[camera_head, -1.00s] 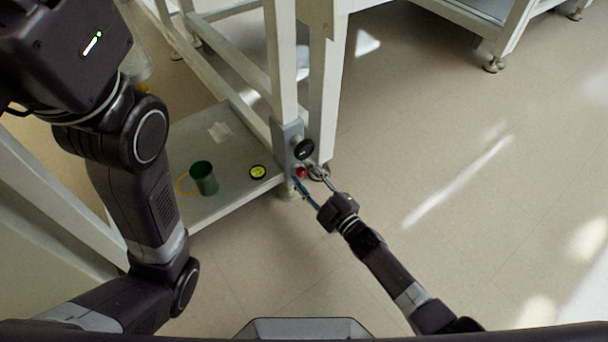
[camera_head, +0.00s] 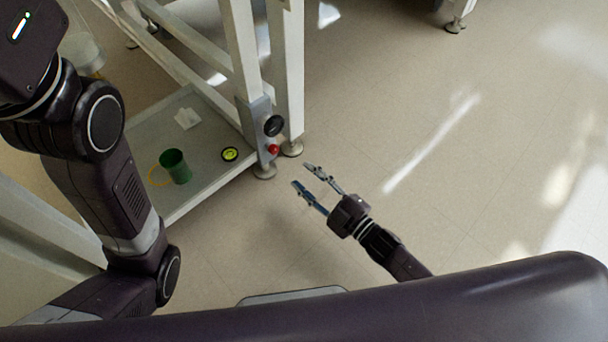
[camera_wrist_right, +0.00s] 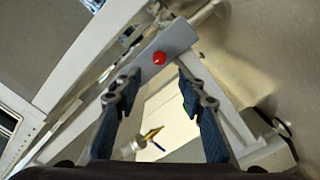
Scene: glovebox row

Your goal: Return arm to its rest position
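My right gripper (camera_head: 312,186) is open and empty over the floor, to the right of the frame leg and apart from it. Its two blue-padded fingers also show spread in the right wrist view (camera_wrist_right: 158,112). My left arm runs along the left side of the head view; its gripper is out of view. A red button (camera_head: 273,149) sits on a grey panel (camera_head: 255,125) on the frame leg, below a black round knob (camera_head: 273,125). The red button also shows beyond the fingers in the right wrist view (camera_wrist_right: 159,58).
A low shelf (camera_head: 205,120) holds a green cup (camera_head: 175,166), a yellow-and-black round item (camera_head: 229,154), a pale scrap (camera_head: 187,119) and a yellow loop (camera_head: 155,177). White frame legs (camera_head: 289,70) stand beside it. The floor (camera_head: 400,110) to the right is open.

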